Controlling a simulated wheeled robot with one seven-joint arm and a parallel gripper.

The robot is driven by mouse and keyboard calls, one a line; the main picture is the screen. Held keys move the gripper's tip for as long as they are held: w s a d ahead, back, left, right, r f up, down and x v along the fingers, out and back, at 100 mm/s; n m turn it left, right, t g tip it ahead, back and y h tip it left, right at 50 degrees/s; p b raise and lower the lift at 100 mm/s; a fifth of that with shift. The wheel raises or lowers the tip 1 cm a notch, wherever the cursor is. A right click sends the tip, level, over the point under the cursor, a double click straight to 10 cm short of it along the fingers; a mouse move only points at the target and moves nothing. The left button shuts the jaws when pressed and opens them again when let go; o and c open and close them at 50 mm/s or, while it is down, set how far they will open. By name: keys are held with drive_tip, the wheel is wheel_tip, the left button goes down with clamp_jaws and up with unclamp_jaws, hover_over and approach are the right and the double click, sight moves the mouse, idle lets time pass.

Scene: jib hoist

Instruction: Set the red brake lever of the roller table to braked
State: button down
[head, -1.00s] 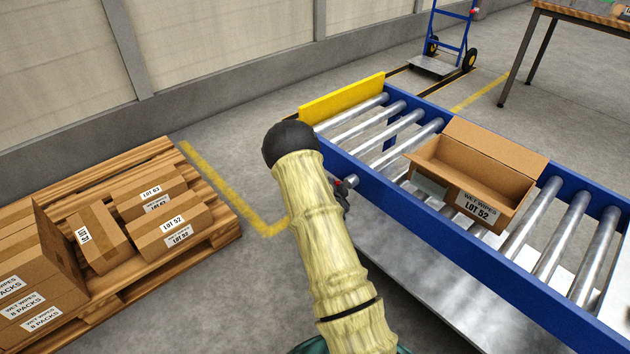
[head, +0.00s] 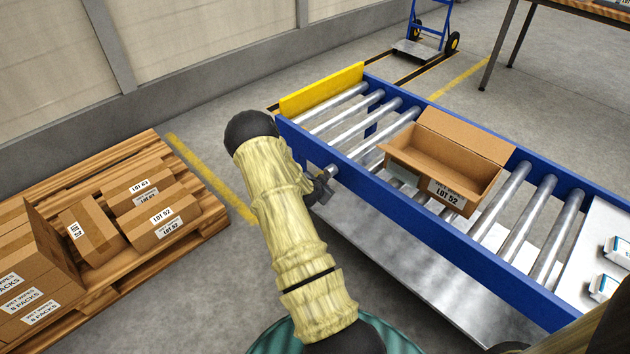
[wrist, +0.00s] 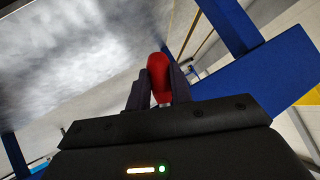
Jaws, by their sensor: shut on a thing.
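The red brake lever (wrist: 158,77) shows in the wrist view between the two dark fingers of my gripper (wrist: 159,90), which is shut on it. The lever is not clearly seen there; a grey stub (head: 332,170) shows on the rail just above the gripper. My arm hides part of the area around it.
An open cardboard box (head: 441,160) sits on the rollers. A pallet (head: 205,230) with several boxes is at the left. A steel plate (head: 400,260) lies below the near rail. A blue hand truck (head: 425,45) stands at the back.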

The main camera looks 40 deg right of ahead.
drive_tip(key=shift+a+f, duration=0.15)
drive_tip(key=shift+a, duration=0.2)
drive_tip(key=c, duration=1.3)
unclamp_jaws()
drive_tip(key=shift+c, duration=0.2)
drive_tip(key=shift+o, duration=0.4)
drive_tip(key=shift+d, duration=0.15)
drive_tip(key=p+v, duration=0.5)
drive_tip(key=v, duration=1.2)
drive_tip(key=shift+r, duration=0.35)
